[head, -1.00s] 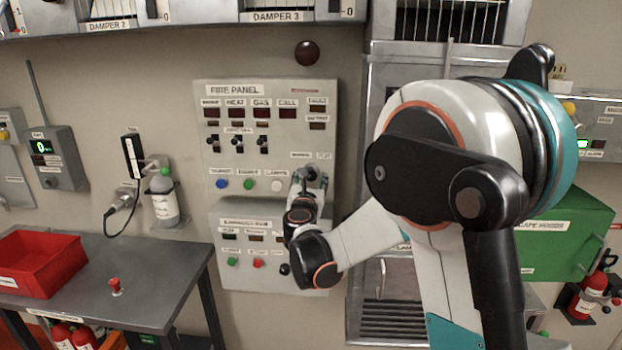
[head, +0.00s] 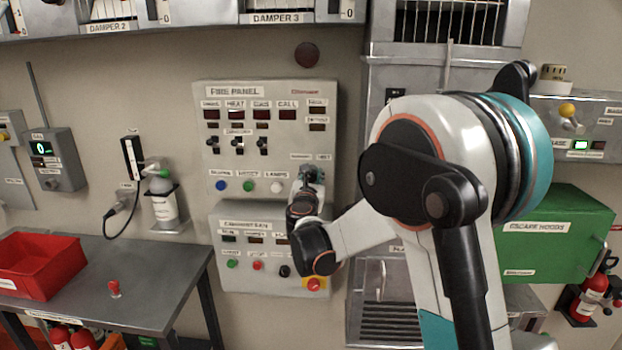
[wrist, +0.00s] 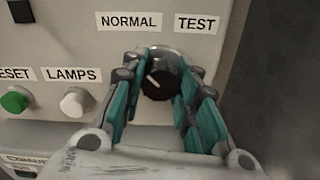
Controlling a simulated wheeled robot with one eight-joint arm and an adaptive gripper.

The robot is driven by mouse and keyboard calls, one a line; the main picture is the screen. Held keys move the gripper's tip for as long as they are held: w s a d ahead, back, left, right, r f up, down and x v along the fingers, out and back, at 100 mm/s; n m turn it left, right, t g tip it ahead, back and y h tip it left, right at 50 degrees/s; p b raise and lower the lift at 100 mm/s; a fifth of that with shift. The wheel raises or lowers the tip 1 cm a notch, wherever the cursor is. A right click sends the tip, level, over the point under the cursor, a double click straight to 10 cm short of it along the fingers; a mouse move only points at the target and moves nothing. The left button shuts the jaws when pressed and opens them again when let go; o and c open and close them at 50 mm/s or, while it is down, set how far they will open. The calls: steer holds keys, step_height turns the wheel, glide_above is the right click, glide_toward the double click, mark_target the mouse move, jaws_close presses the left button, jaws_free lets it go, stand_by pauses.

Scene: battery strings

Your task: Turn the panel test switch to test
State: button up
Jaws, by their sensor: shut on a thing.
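The fire panel (head: 215,140) is a pale grey box on the wall. Its test switch is a round black knob (wrist: 157,82) with a metal rim, below the NORMAL label (wrist: 129,22) and the TEST label (wrist: 197,24). The knob's short white mark seems to point up and left, toward NORMAL. My gripper (wrist: 158,95) is shut on the knob, with a teal-padded finger on its left and right sides. In the head view my gripper (head: 312,175) is at the panel's lower right, and my wrist hides most of the knob there.
A white LAMPS button (wrist: 77,101) and a green button (wrist: 15,101) are left of my gripper. A second panel (head: 225,275) with buttons is just below, with a red stop button (head: 314,284) near my forearm. A metal cabinet (head: 375,75) stands right of the panel.

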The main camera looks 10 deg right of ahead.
steer(key=shift+m, duration=0.3)
steer(key=m, duration=0.4)
steer(key=shift+b, duration=0.35)
steer(key=m, duration=0.4)
steer(key=shift+m, duration=0.4)
steer(key=m, duration=0.4)
steer(key=shift+m+b, duration=0.3)
steer(key=shift+b, duration=0.1)
steer(key=shift+m, duration=1.9)
steer(key=o, duration=1.1)
